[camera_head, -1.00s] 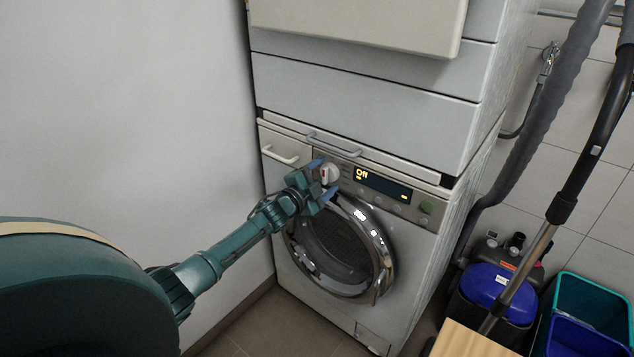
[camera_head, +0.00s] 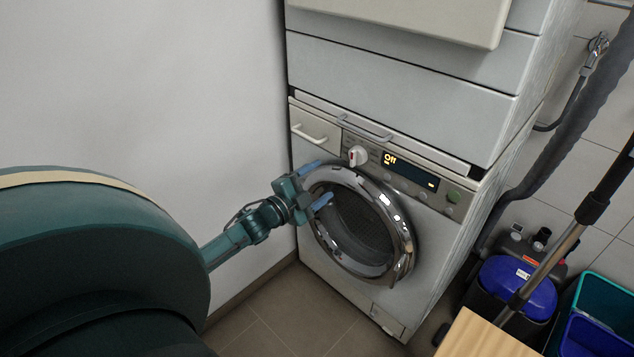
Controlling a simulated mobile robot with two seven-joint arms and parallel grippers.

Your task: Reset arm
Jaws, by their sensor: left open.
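My left gripper (camera_head: 316,185) is open, with its two blue fingertips apart and nothing between them. It is in front of the upper left rim of the round door (camera_head: 402,232) of the lower machine (camera_head: 424,218). The door looks shut. The white dial (camera_head: 357,156) on the control panel is up and to the right of the fingertips and apart from them. The display (camera_head: 408,172) reads "Off". My left arm comes in from the left, and its large upper part hides the lower left. My right gripper is not in view.
A white wall (camera_head: 140,80) stands close on the left. At right are a vacuum cleaner (camera_head: 518,285) with hose and tube, teal and blue bins (camera_head: 608,300), and a wooden surface (camera_head: 482,338) at the bottom edge. Tiled floor (camera_head: 290,315) shows before the machine.

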